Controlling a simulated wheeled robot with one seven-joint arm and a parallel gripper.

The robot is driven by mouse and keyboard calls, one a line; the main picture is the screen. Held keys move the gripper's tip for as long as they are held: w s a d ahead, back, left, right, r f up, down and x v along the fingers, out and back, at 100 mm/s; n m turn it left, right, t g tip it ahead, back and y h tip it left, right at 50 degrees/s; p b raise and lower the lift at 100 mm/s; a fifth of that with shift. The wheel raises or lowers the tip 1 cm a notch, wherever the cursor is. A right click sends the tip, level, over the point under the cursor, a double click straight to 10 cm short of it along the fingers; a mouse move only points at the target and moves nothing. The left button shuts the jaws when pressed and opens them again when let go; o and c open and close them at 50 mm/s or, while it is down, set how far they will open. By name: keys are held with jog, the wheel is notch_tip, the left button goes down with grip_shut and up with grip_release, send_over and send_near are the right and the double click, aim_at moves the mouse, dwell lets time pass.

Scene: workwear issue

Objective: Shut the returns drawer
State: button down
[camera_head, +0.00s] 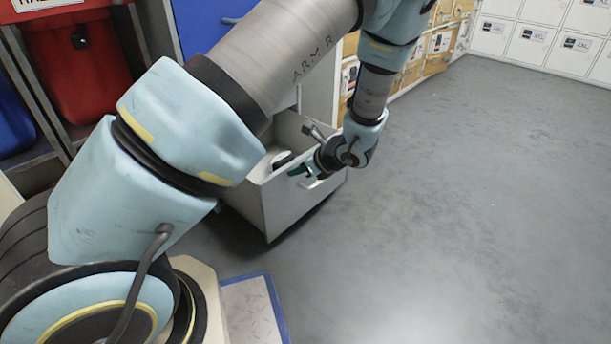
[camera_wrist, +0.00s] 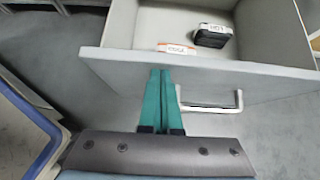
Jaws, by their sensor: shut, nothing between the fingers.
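The grey returns drawer (camera_head: 279,207) stands open low in front of the cabinet, partly hidden by my arm in the head view. In the wrist view its front panel (camera_wrist: 215,74) runs across the picture, with a pale bar handle (camera_wrist: 213,107) on its outer face. Inside lie a black item (camera_wrist: 213,37) and a small white and orange item (camera_wrist: 177,49). My gripper (camera_head: 299,171) is at the drawer front. In the wrist view its green fingers (camera_wrist: 160,74) are together and empty, pointing at the panel just left of the handle. I cannot tell whether they touch it.
A red bin (camera_head: 80,65) and a blue bin (camera_head: 12,125) stand on a rack at the left. Lockers with wooden fronts (camera_head: 437,62) and white lockers (camera_head: 528,45) line the back. The grey floor (camera_head: 470,200) to the right is clear.

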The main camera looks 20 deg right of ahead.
jog(key=w+a, duration=0.6)
jog(key=w, duration=0.5)
jog(key=w+a, duration=0.6)
jog(key=w, duration=0.4)
jog(key=shift+w, duration=0.35)
